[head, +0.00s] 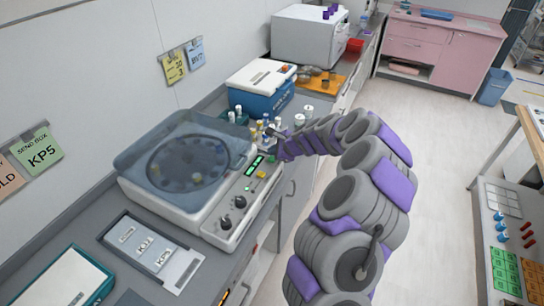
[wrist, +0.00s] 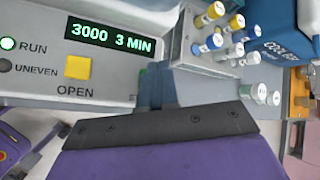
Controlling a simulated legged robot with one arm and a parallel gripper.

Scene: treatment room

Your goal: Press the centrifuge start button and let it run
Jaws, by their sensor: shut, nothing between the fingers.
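The centrifuge (head: 185,210) stands on the left counter with its tinted lid (head: 140,160) down over a dark round rotor. Its front panel has a green display (head: 255,166), which reads 3000 and 3 MIN in the wrist view (wrist: 110,38). A green RUN light (wrist: 8,44) is lit; the UNEVEN light (wrist: 5,66) is dark. A yellow button (wrist: 78,67) is marked OPEN. My gripper (head: 272,132) is shut and empty at the panel's far end; its fingers show in the wrist view (wrist: 157,85). I cannot make out a start button; the gripper covers part of the panel.
A rack of capped tubes (wrist: 215,45) stands close beyond my fingers. A blue cooler box (head: 260,100) with a white lid is behind it. A tray (head: 150,252) lies in front of the centrifuge.

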